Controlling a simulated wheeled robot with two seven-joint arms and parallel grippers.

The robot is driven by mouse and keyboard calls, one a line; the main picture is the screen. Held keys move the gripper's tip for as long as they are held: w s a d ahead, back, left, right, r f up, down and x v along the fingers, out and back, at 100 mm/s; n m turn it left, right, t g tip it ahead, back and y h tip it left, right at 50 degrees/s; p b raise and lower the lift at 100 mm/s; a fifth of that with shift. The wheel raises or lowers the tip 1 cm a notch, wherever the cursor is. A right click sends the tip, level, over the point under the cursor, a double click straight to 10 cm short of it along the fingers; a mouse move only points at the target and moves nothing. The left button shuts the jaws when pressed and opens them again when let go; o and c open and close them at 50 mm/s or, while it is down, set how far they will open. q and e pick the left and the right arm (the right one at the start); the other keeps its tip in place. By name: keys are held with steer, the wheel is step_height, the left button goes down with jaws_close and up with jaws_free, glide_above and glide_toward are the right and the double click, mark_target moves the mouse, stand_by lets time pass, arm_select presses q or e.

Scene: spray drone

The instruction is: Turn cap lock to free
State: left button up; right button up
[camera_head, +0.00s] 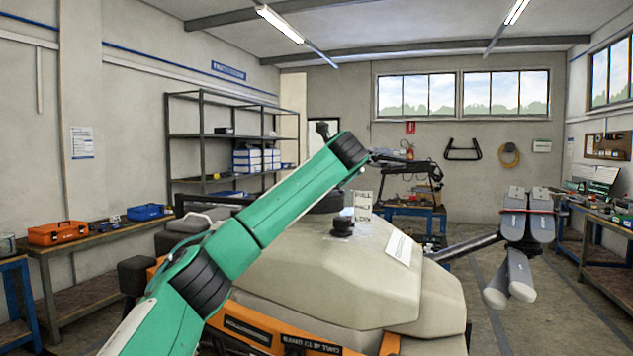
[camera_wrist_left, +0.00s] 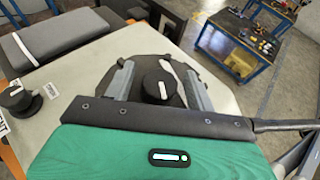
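A round black knob (camera_wrist_left: 158,86) with a white pointer mark sits on a dark, many-sided plate on a pale surface in the left wrist view. I take it for the cap lock. My left gripper (camera_wrist_left: 148,62) has its grey fingers apart, one on each side of this knob. I cannot tell whether either finger touches it. In the head view my green left arm reaches over the drone's beige tank (camera_head: 335,275), and the fingers cannot be made out there. A second black knob (camera_wrist_left: 17,98) stands at the far left of the wrist view. My right gripper is out of view.
A grey padded block (camera_wrist_left: 55,48) lies beyond the second knob. A FULL/LOW label (camera_head: 363,207) stands up near a black knob (camera_head: 342,227) on the tank. Folded rotor parts (camera_head: 516,222) stick out at right. Workbenches line the walls.

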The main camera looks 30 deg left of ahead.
arm_select(q)
steer(key=shift+s+d+r+b, duration=0.15)
steer(key=shift+s+d+b, duration=0.15)
steer(key=shift+d, duration=0.1)
steer(key=b+v, duration=0.2)
steer(key=v, duration=0.3)
steer(key=shift+d, duration=0.1)
steer(key=b+v, duration=0.1)
steer(key=v, duration=0.6)
steer(key=shift+s+d+r+b, duration=0.2)
steer(key=shift+r+b, duration=0.05)
steer(key=shift+b, duration=0.1)
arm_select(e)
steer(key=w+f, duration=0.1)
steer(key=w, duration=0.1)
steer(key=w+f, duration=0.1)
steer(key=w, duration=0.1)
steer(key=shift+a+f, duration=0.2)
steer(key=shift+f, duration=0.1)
